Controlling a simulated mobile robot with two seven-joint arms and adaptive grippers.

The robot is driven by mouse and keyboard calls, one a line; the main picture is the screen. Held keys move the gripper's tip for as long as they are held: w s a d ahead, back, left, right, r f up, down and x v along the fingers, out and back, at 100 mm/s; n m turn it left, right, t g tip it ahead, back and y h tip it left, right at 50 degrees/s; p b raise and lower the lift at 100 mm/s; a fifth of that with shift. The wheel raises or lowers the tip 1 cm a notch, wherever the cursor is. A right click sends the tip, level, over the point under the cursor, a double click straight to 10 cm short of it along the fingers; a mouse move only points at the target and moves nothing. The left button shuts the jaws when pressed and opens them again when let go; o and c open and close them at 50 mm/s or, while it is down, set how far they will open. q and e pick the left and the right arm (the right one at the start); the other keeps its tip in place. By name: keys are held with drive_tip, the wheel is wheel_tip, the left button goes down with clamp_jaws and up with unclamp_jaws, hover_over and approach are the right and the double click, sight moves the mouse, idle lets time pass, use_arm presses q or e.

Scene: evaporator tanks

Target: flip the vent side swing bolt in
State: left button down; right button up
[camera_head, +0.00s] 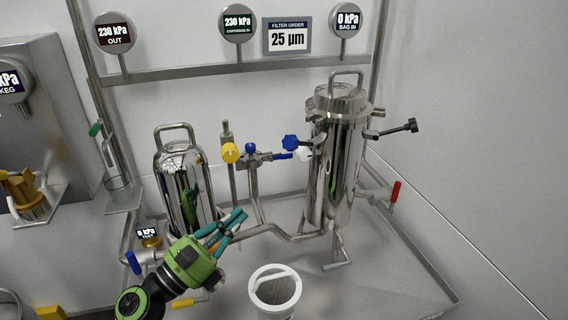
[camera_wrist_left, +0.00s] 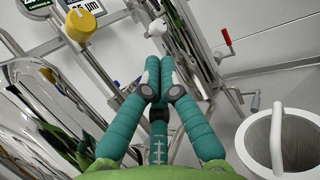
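The tall steel filter housing (camera_head: 338,175) stands at the right in the head view, with a flanged lid and a top handle. A blue-knobbed bolt (camera_head: 291,143) sticks out on its left, with a white knob (camera_head: 303,154) just below. A black-knobbed bolt (camera_head: 412,126) sticks out to the right. I cannot tell which is the vent side bolt. My left gripper (camera_head: 241,217) is left of and below the housing, apart from it. Its teal fingers (camera_wrist_left: 160,68) lie close together in the left wrist view, with nothing seen between them. My right gripper is not in view.
A shorter steel vessel (camera_head: 180,185) stands behind my left gripper. A yellow knob (camera_head: 230,152) and pipework (camera_head: 256,200) lie between the vessels. A white basket (camera_head: 275,288) stands in front; a red-handled valve (camera_head: 396,190) is at right. The tray's front right is clear.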

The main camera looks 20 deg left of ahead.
use_arm(q)
drive_tip(key=shift+s, duration=0.1)
drive_tip(key=p, duration=0.6)
approach(304, 143)
drive_tip(key=w, duration=0.2)
drive_tip(key=shift+s+d+r, duration=0.15)
drive_tip(key=shift+d+r, duration=0.4)
drive_tip(key=shift+d, duration=0.05)
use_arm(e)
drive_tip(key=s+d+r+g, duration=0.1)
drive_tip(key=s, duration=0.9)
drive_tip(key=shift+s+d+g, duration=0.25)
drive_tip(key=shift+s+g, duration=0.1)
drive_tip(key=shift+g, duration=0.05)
use_arm(q)
drive_tip(key=shift+p, duration=0.3)
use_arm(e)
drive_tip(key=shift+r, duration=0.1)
